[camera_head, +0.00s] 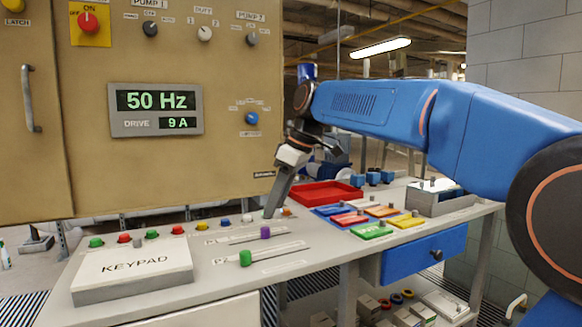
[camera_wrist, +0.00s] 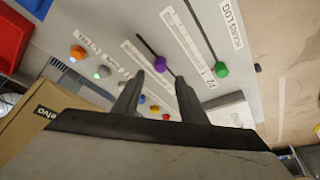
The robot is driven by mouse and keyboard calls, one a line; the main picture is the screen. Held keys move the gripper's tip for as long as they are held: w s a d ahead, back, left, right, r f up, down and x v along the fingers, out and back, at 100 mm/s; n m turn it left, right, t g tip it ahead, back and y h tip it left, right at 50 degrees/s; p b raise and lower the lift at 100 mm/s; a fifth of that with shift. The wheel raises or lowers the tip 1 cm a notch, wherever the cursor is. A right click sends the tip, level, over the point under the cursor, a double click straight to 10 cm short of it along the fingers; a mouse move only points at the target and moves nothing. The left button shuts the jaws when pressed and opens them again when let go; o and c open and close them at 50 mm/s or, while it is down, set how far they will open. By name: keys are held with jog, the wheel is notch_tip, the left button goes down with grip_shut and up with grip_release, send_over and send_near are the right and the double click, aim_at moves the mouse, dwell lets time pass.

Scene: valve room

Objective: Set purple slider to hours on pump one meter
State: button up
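The purple slider (camera_head: 265,232) is a small upright knob on a slot in the bench panel, with a pale label strip beside it. In the wrist view the purple slider (camera_wrist: 160,64) shows between and just beyond my two fingertips, with its dark slot running to the upper left. My gripper (camera_head: 270,212) points down above the panel, just behind the purple slider. In the wrist view my gripper (camera_wrist: 158,88) has its fingers apart with nothing held. I cannot tell its height above the knob. The small scale lettering is unreadable.
A green slider (camera_head: 245,258) stands on a parallel slot nearer the front. A row of coloured buttons (camera_head: 177,230) runs behind the sliders. The keypad box (camera_head: 135,265) is at left. A red tray (camera_head: 325,193) and coloured plates (camera_head: 372,231) lie right. The tan cabinet (camera_head: 200,60) rises behind.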

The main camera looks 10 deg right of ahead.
jog(key=v, duration=1)
jog(key=shift+r, duration=0.3)
jog(key=shift+s+d, duration=0.1)
jog(key=shift+d, duration=0.05)
